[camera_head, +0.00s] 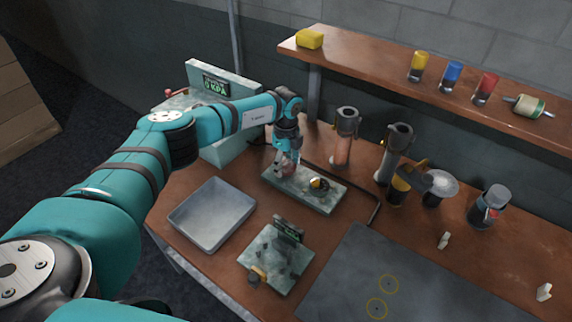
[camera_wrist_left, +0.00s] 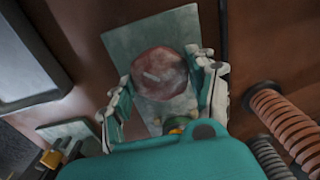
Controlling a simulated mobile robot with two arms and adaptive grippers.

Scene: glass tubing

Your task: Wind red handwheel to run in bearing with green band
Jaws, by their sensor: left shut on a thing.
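The red handwheel (camera_wrist_left: 160,73) is a dull red disc with a pale bar across its face, on a grey-green base plate (camera_head: 320,201). My left gripper (camera_head: 287,163) points down over the left part of that plate. In the left wrist view its fingers (camera_wrist_left: 165,90) are on either side of the wheel and shut on it. In the head view the wheel is mostly hidden by the fingers. A small round dark and yellow part (camera_head: 319,184) sits on the same plate to the right. In the wrist view a green and yellow part (camera_wrist_left: 178,125) is partly hidden; I cannot tell whether it is the green-banded bearing.
A grey tray (camera_head: 212,214) and a second plate with a small display (camera_head: 286,231) stand in front. A box with a green display (camera_head: 216,86) stands behind. Tall cylinders (camera_head: 346,137) stand to the right. A green-banded roller (camera_head: 530,106) lies on the shelf. The dark mat (camera_head: 340,282) is clear.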

